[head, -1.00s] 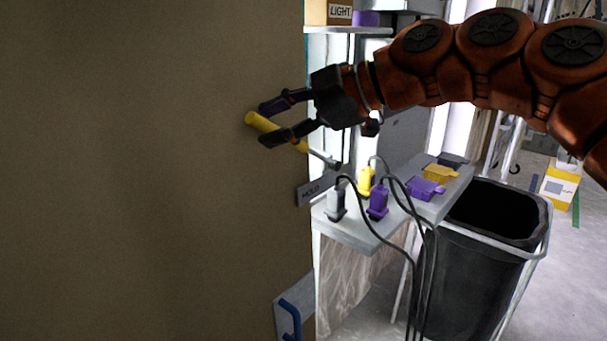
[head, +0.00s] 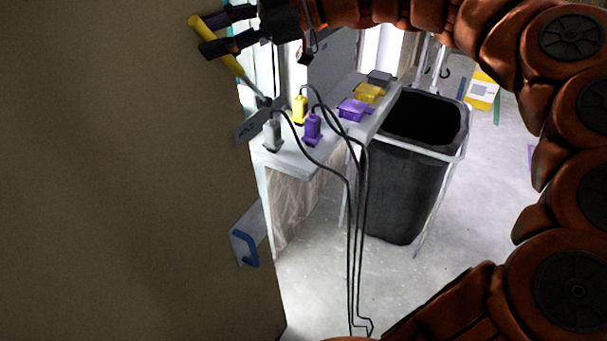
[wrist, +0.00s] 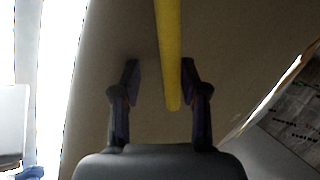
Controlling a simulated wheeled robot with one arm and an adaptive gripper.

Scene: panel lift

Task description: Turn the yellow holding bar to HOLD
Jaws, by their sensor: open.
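The yellow holding bar (head: 214,45) sits at the right edge of the large brown panel (head: 110,170), tilted, its yellow end up and left and its grey end down by a grey label plate (head: 257,121). The plate's lettering is too small to read now. My gripper (head: 222,30) is at the bar's yellow part, fingers open.
A white shelf (head: 290,150) holds grey, yellow and purple plugs with hanging black cables. A black bin (head: 405,185) stands to the right, with open floor beyond it.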

